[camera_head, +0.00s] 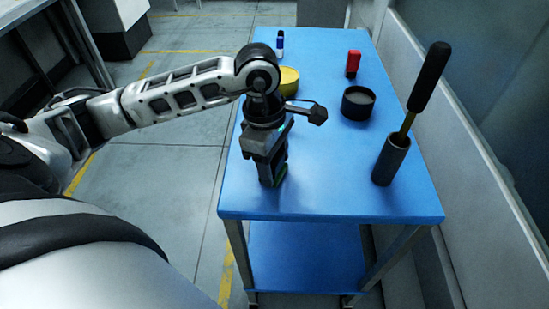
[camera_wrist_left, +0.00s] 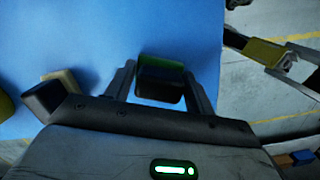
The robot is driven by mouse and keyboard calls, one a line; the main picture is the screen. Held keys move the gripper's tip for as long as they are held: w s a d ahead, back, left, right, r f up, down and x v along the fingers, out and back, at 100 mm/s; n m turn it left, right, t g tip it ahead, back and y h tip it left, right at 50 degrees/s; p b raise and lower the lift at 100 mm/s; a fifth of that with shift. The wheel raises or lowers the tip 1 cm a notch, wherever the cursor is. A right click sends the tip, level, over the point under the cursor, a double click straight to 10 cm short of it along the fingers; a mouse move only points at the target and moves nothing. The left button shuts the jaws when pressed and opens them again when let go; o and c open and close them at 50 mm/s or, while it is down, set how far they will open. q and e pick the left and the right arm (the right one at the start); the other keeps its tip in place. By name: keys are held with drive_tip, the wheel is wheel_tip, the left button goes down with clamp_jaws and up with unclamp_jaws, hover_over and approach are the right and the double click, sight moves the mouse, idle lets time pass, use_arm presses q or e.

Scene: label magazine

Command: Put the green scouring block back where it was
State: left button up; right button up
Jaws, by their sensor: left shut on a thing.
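My left gripper (camera_head: 272,178) is low over the near left part of the blue table, pointing down. In the left wrist view its two fingers (camera_wrist_left: 160,92) are on either side of the scouring block (camera_wrist_left: 160,82), shut on it. The block looks dark on its near face, with a green edge at the top. In the head view the gripper mostly hides it; a little green shows by the fingertips. Whether the block touches the tabletop I cannot tell. My right gripper is not in view.
On the blue table (camera_head: 325,195) stand a grey cylinder (camera_head: 390,160) holding a tall black-handled tool (camera_head: 430,78), a black round pot (camera_head: 357,104), a red item (camera_head: 353,62), a yellow round container (camera_head: 288,82) behind my arm and a blue-and-white bottle (camera_head: 280,44). The near middle is clear.

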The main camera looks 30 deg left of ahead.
use_arm(q)
drive_tip(key=o, duration=0.9)
drive_tip(key=r, duration=0.3)
drive_tip(key=a+r, duration=0.1)
drive_tip(key=r, duration=0.6)
drive_tip(key=shift+s+a+r+b, duration=0.1)
drive_tip(key=shift+a+r+b, duration=0.1)
drive_tip(key=shift+r+b, duration=0.15)
drive_tip(key=shift+a+r, duration=0.1)
drive_tip(key=shift+r, duration=0.55)
